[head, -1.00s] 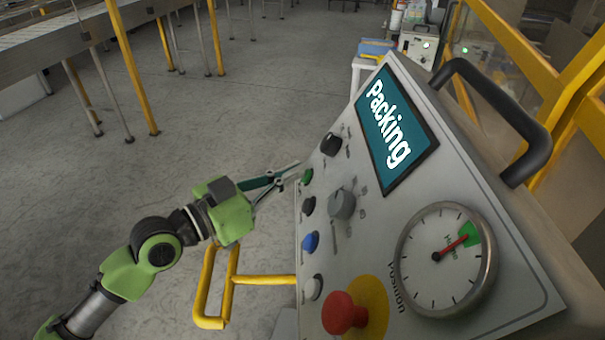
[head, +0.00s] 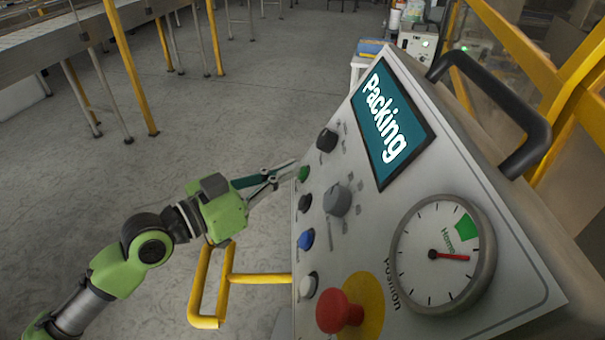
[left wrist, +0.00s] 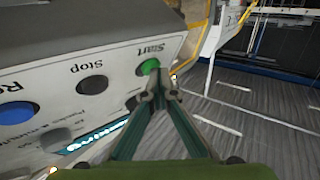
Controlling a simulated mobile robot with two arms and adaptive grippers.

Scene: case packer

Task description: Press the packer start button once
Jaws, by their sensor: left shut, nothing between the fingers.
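The green start button (head: 303,173) is on the left edge of the slanted grey control panel (head: 385,215). In the left wrist view the green button (left wrist: 149,66) sits beside the word Start. My left gripper (head: 291,167) is shut and empty, its fingertips pointing at the green button from the left. In the wrist view the closed fingertips (left wrist: 154,84) are just below the button; I cannot tell whether they touch it. The panel display (head: 393,123) reads Packing. The position gauge (head: 442,254) needle points right, below its green Home mark. My right gripper is not in view.
Beside the green button are a black Stop button (head: 304,203), a blue button (head: 306,239), a white button (head: 308,285), black and grey knobs, and a red emergency stop (head: 338,311). A yellow rail (head: 207,290) is below my arm.

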